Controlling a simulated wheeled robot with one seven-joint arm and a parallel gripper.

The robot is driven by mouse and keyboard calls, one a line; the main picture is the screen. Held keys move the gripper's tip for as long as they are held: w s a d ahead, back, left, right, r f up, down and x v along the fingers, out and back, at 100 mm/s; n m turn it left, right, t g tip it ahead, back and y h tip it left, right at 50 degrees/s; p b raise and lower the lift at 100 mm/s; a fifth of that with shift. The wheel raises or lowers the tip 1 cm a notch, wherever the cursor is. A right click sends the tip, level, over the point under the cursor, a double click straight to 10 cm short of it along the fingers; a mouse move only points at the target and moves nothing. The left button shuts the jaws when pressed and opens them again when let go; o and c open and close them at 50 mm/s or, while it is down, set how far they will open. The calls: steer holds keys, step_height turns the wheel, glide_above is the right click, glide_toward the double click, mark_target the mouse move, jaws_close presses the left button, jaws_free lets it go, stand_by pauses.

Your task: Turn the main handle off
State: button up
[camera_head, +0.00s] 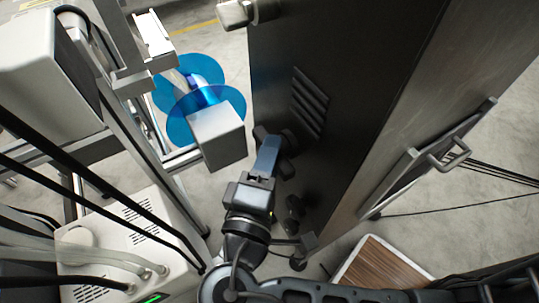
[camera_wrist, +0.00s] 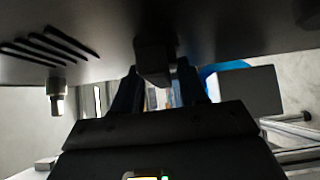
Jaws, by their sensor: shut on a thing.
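The handle (camera_wrist: 153,62) is a dark, blocky lever sticking out from the dark cabinet face. In the wrist view it sits between the two fingers of my gripper (camera_wrist: 158,82), which are shut on it. In the head view my gripper (camera_head: 272,145) is against the side of the tall dark cabinet (camera_head: 345,60), below the slanted vent slots. There the handle is mostly hidden by the fingers and hard to tell from them. Its exact angle is unclear.
Left of my gripper stand a grey box (camera_head: 217,135) and blue film reels (camera_head: 190,80) on a frame. A white machine (camera_head: 110,240) with cables is at lower left. The cabinet's vent slots (camera_head: 310,103) are near. A wood-topped box (camera_head: 380,272) lies at lower right.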

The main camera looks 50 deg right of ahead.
steer(key=shift+f+b, duration=0.15)
steer(key=shift+b, duration=0.15)
steer(key=shift+w+d+f+m+g+h+b, duration=0.15)
steer(key=shift+m+g+h+b, duration=2)
steer(key=shift+m, duration=2.3)
steer(key=shift+w+a+f+m+g+h+b, duration=0.15)
steer(key=shift+m+g+h+b, duration=0.95)
steer(key=shift+m+g+b, duration=2.75)
steer(key=shift+w+d+f+m+g+h+b, duration=0.2)
steer(key=shift+m+g+h+b, duration=1.65)
steer(key=shift+m, duration=3.25)
steer(key=shift+a+m+g+y, duration=0.1)
steer(key=shift+m+g+y, duration=0.2)
steer(key=shift+g, duration=0.35)
steer(key=o, duration=0.7)
